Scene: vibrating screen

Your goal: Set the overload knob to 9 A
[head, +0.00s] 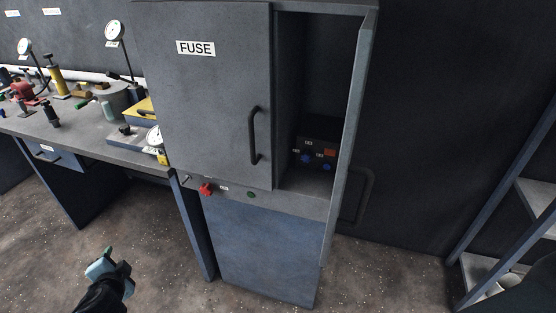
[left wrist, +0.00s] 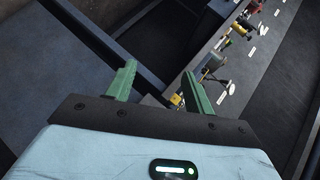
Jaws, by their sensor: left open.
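In the head view a grey cabinet labelled FUSE (head: 215,100) stands in the middle. Its right compartment is open, and a dark box (head: 318,142) sits inside on the compartment floor. The box carries blue knobs (head: 306,159), an orange-red part (head: 330,152) and small white labels too small to read; I cannot tell which knob is the overload knob or its setting. My left gripper (head: 108,250) is low at the left, over the floor and well away from the cabinet. In the left wrist view its green fingers (left wrist: 160,88) are apart with nothing between them. My right gripper is not in view.
A door with a handle (head: 254,135) covers the cabinet's left part; an open door panel (head: 350,130) stands right of the compartment. A red knob (head: 206,189) and green button (head: 251,194) are below. A workbench (head: 90,140) with gauges is left, a shelf (head: 535,195) right. Floor in front is clear.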

